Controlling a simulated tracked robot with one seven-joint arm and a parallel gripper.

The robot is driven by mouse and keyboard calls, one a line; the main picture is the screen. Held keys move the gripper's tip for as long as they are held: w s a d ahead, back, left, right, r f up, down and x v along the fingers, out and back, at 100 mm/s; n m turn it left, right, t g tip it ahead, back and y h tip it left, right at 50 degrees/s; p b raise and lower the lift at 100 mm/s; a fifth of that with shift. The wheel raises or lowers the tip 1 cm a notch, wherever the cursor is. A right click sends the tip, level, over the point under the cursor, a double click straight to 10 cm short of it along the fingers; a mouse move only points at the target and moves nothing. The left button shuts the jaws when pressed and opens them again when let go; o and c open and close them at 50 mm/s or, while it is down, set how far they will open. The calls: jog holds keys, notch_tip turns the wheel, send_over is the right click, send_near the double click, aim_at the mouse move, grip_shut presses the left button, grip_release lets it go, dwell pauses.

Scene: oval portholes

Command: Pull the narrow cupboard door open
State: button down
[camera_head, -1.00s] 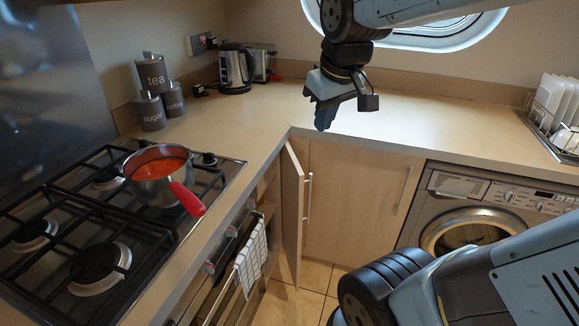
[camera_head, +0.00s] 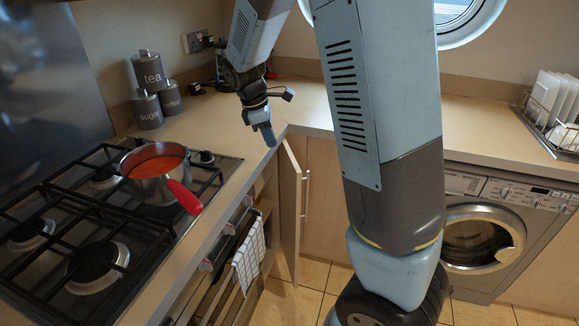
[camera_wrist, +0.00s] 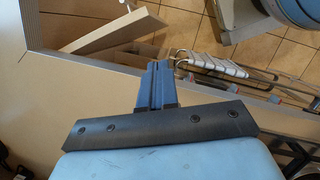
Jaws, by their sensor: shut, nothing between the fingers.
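The narrow cupboard door (camera_head: 289,210) stands open in the head view, swung out from the corner below the worktop. Its bar handle (camera_head: 306,196) is on the face turned right. In the wrist view the door (camera_wrist: 112,30) shows from above as a pale panel, with shelves of the cupboard (camera_wrist: 140,52) beside it. My gripper (camera_head: 268,136) is shut and empty, pointing down near the worktop's inner corner, above and a little left of the door. Its closed fingers also show in the wrist view (camera_wrist: 155,84). It appears apart from the door and handle.
A gas hob (camera_head: 95,235) with a red-handled pan (camera_head: 155,178) lies left. A checked towel (camera_head: 249,253) hangs on the oven front. A washing machine (camera_head: 482,238) stands right. My upright arm hides part of the worktop. Floor (camera_head: 287,304) is clear below the door.

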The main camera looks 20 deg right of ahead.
jog(key=w+d+f+n+h, duration=0.1)
jog(key=d+f, duration=0.5)
jog(key=f, duration=0.6)
jog(key=shift+w+f+n, duration=0.3)
jog(key=shift+w+n, duration=0.2)
jog(key=shift+n, duration=0.1)
jog(key=shift+d, duration=0.1)
